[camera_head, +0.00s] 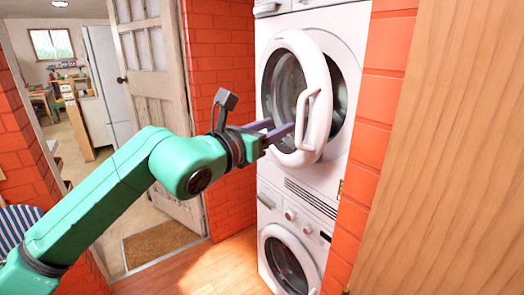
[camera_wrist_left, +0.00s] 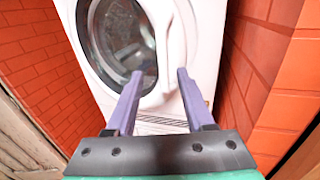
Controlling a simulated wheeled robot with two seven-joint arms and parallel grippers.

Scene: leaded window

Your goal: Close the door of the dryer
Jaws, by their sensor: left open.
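The white dryer (camera_head: 345,25) is stacked above a second front-loading machine. Its round door (camera_head: 316,68) has a dark glass centre and stands partly open, swung out from the dryer's front. A white vertical handle (camera_head: 301,118) is on the door's outer face. My left gripper (camera_head: 281,128) is open, with its purple fingers pointing at the door just left of the handle. In the left wrist view the two fingertips (camera_wrist_left: 160,74) are spread apart in front of the door's white rim, with nothing seen between them but the door behind. I cannot tell whether they touch the door. My right gripper is not in view.
The lower machine (camera_head: 287,262) has a shut round door. Red brick walls (camera_head: 220,70) flank the machines closely on both sides. A wooden panel (camera_head: 450,150) fills the right. A worn white door (camera_head: 150,70) stands open at the left. Wooden floor in front is clear.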

